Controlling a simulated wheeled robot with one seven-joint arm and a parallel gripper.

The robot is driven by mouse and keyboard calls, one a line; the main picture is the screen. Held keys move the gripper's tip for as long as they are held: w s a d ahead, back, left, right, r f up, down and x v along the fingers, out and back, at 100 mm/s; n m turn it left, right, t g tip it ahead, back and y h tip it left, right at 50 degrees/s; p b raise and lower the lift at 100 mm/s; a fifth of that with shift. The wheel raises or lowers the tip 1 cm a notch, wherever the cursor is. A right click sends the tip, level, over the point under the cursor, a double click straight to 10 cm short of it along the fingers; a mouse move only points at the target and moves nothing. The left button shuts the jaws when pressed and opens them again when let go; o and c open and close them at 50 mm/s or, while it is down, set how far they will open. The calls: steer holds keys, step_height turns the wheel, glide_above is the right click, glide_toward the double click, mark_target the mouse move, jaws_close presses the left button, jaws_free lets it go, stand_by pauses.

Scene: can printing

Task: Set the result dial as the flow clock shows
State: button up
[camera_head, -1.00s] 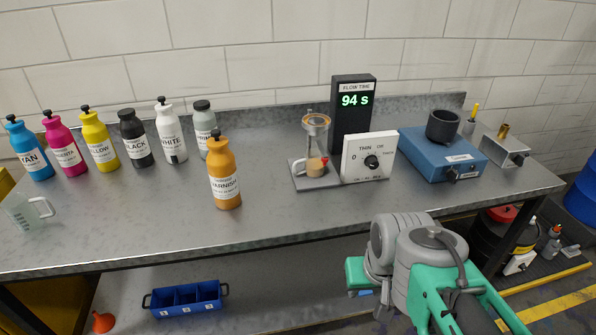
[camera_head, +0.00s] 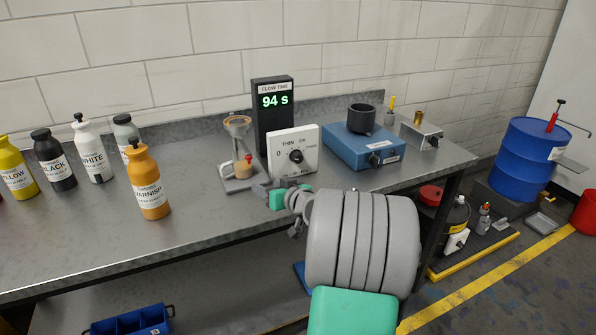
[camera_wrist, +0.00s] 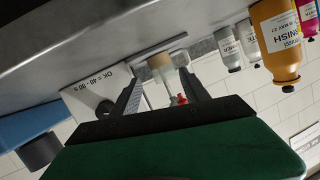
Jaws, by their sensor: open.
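The flow clock (camera_head: 274,115), a black upright box labelled FLOW TIME, reads 94 s in green. The result dial is a white box (camera_head: 280,157) with a black knob (camera_head: 296,156); THIN and OK are legible above it, but the pointer's direction is too small to tell. In the wrist view the white box (camera_wrist: 92,94) shows upside-down print resembling "OK = 40 - 80 s", digits uncertain. My gripper (camera_head: 262,188) is open and empty, low in front of the dial and the flow cup stand (camera_head: 240,174).
The flow cup stand holds a small beaker (camera_head: 243,168) close left of the dial. A blue device (camera_head: 365,152) with a black pot stands to the right. An orange varnish bottle (camera_head: 149,185) stands left, and several other bottles farther left. The bench front between varnish and stand is clear.

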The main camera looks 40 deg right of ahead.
mark_target(299, 159)
steer(key=s+d+m+t+h, duration=0.1)
steer(key=d, duration=0.3)
steer(key=s+d+r+m+h, duration=0.1)
steer(key=s+d, duration=0.1)
steer(key=d, duration=0.2)
steer(key=s+d+m+t+h, duration=0.1)
steer(key=d+h, duration=0.1)
steer(key=d, duration=0.2)
steer(key=shift+s+d+r+t, duration=0.2)
steer(key=shift+t, duration=0.1)
steer(key=p+x, duration=0.1)
steer(key=x, duration=0.6)
steer(key=shift+w, duration=0.3)
steer(key=shift+c, duration=0.2)
jaws_close()
